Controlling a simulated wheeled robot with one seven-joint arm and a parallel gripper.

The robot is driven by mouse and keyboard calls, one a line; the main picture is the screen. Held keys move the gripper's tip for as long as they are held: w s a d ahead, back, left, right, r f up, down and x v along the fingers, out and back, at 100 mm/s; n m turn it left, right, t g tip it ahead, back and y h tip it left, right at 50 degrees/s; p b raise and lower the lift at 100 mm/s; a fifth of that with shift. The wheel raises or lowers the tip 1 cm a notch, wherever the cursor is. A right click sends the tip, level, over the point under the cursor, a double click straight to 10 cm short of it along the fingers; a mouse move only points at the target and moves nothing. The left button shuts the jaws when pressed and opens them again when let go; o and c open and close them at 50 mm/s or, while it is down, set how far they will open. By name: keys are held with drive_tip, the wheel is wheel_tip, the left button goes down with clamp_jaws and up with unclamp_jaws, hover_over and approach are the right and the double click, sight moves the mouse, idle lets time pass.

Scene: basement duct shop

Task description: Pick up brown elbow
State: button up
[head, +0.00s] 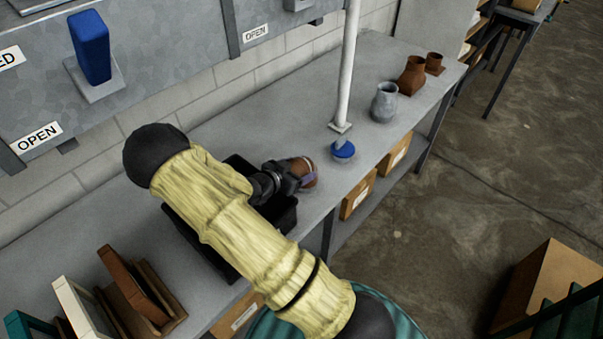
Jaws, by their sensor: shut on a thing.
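My gripper (307,181) is low over the grey bench, near its middle. It is shut on a brown piece, which I take to be the brown elbow (300,168). The fingers and wrist cover part of it, so its full shape is hidden. I cannot tell whether it touches the bench top.
A black tray (215,252) lies under my arm. Framed panels (132,285) stand at lower left.

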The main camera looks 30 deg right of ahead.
wheel_tip(320, 180, up, 10)
drive_tip(key=shift+r+b, duration=0.1)
drive_tip(key=shift+b, duration=0.45)
idle(0.6)
